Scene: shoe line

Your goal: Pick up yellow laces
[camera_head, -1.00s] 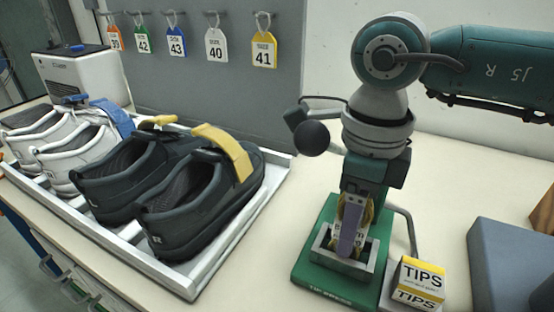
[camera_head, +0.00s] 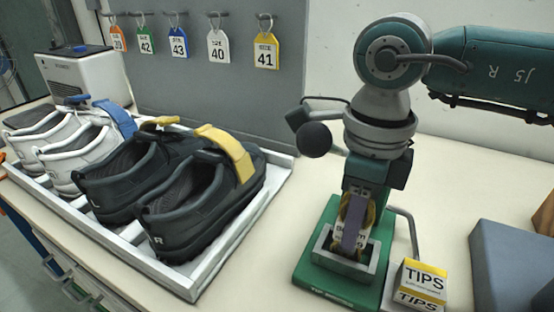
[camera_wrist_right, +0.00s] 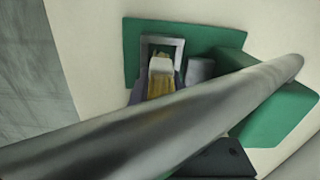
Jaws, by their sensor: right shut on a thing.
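The yellow laces (camera_head: 371,214) are a small bundle with a white printed band, upright in the metal frame of a green stand (camera_head: 318,268). My right gripper (camera_head: 354,228) points down over this frame and is shut on the bundle, hiding part of it. In the right wrist view the yellow laces (camera_wrist_right: 160,83) and white band show inside the metal frame (camera_wrist_right: 176,44). A long grey bar crosses in front there and hides part of the scene. My left gripper is not in view.
A white tray (camera_head: 208,281) on the left holds white and black shoes. A yellow TIPS box (camera_head: 424,279) stands close to the stand's right side. A grey-blue block (camera_head: 510,255) is further right. Numbered tags hang on the grey panel (camera_head: 290,90). Bare table lies between tray and stand.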

